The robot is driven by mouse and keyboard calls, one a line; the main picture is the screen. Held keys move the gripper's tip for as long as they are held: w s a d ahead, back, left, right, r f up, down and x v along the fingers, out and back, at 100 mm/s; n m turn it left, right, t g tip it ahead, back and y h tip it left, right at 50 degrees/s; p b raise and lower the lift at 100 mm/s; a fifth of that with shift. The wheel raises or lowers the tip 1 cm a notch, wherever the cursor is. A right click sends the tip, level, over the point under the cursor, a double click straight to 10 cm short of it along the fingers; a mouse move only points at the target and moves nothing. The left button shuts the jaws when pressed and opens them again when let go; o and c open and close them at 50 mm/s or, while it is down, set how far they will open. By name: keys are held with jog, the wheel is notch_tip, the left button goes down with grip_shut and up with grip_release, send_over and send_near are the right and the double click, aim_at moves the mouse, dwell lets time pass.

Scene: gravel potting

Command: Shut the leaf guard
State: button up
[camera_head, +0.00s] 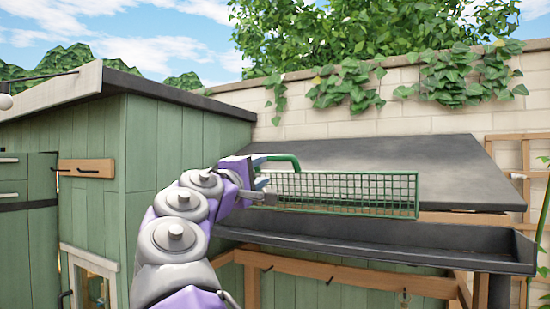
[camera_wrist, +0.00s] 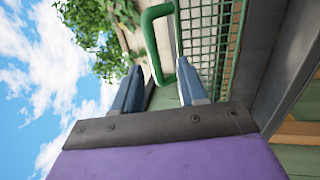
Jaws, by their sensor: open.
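The leaf guard (camera_head: 345,192) is a green wire-mesh panel with a green frame. It stands raised above the dark gutter trough (camera_head: 400,250), in front of the roof slope. Its green handle (camera_head: 285,158) curves out at the upper left end. My gripper (camera_head: 262,173) is at that left end, beside the handle. In the wrist view, the handle (camera_wrist: 154,45) reaches down between my two spread blue fingers (camera_wrist: 158,72), and the mesh (camera_wrist: 212,45) is to the right. The fingers are open; whether one touches the handle I cannot tell.
A green shed (camera_head: 165,150) stands close on the left of my arm. A dark sloping roof (camera_head: 400,160) lies behind the guard, with a pale block wall (camera_head: 420,116) and ivy beyond. Wooden beams with hooks (camera_head: 350,277) run below the gutter. The air above the guard is clear.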

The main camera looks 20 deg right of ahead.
aim_at(278, 159)
jog(key=shift+w+d+r+p, duration=0.3)
jog(key=shift+w+r, duration=0.05)
jog(key=shift+w, duration=0.3)
jog(key=shift+w+d+r+p, duration=0.3)
jog(key=shift+w+r, duration=0.05)
jog(key=shift+w, duration=0.25)
jog(key=x, duration=0.2)
jog(key=p+x, duration=0.1)
jog(key=x, duration=0.2)
jog(key=s+p+x, duration=0.1)
jog(key=x, duration=0.2)
jog(key=shift+d+f, duration=0.1)
jog(key=shift+d, duration=0.3)
jog(key=a, duration=0.3)
jog(key=shift+w, duration=0.2)
jog(key=shift+a, duration=0.65)
jog(key=c, duration=0.3)
jog(key=shift+d, duration=0.9)
grip_shut()
